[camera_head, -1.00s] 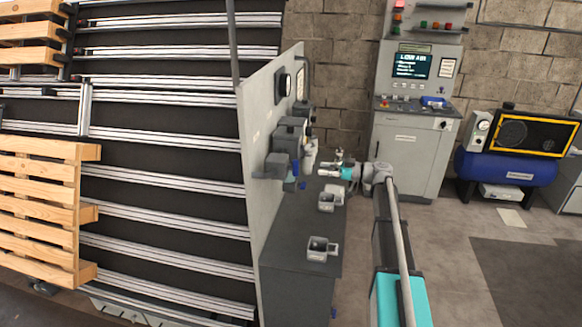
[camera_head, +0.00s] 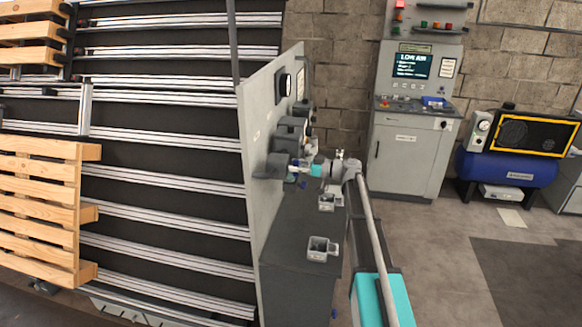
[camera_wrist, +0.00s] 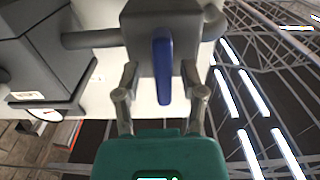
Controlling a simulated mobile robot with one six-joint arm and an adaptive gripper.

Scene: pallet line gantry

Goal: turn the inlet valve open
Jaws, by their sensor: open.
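The inlet valve (camera_wrist: 168,24) is a grey block on a pipe, with a blue lever handle (camera_wrist: 162,68) pointing down in the wrist view. My gripper (camera_wrist: 160,84) is open, with one finger on each side of the blue handle. A gap shows between handle and fingers. In the head view my gripper (camera_head: 301,169) is at the panel's fittings, beside a grey block (camera_head: 276,166). The blue handle is mostly hidden there.
The grey panel (camera_head: 262,120) carries a gauge (camera_head: 285,84) and several grey fittings. Below it a dark bench (camera_head: 300,268) holds grey brackets (camera_head: 320,248). A control cabinet (camera_head: 405,150) reading "LOW AIR" and a blue compressor (camera_head: 505,165) stand behind right.

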